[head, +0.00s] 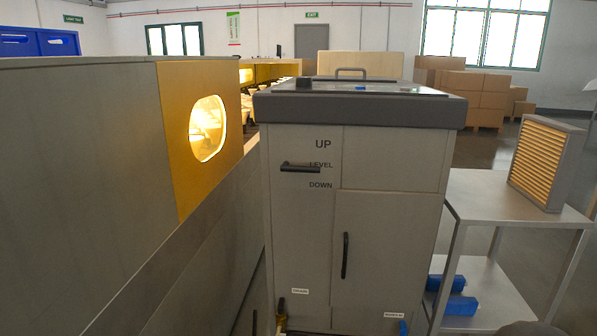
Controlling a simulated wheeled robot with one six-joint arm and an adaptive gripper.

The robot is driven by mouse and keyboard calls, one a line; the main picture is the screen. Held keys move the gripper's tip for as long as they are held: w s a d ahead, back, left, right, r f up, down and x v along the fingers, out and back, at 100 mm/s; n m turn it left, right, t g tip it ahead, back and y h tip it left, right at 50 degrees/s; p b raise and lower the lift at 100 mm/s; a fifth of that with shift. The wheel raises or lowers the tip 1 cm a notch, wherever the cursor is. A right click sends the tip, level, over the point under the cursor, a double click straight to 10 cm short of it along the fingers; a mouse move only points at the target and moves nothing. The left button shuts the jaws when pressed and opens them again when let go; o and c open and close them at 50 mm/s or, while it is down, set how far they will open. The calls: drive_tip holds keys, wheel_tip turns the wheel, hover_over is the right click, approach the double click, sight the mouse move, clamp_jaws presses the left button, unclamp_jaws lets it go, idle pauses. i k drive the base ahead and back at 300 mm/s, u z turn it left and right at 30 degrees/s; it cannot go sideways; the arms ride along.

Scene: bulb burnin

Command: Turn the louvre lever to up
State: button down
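The louvre lever (301,167) is a black handle on the upper front of the grey cabinet (390,160). It lies about horizontal, level with the "LEVEL" label, and partly overlaps that word. The "UP" label (323,143) is above it and the "DOWN" label (320,185) is below it. My gripper is not in view, and nothing is seen touching the lever.
A long grey housing with a yellow end and glowing window (208,128) stands close on the left. The cabinet door has a black vertical handle (345,255). A metal table (510,200) at right holds a slatted filter (546,163), with blue cylinders (461,305) on its lower shelf.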

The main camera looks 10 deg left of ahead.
sight(285, 167)
drive_tip(key=u, duration=0.35)
drive_tip(key=i, duration=1.1)
drive_tip(key=z, duration=0.2)
drive_tip(key=k, duration=0.75)
drive_tip(key=u, duration=1)
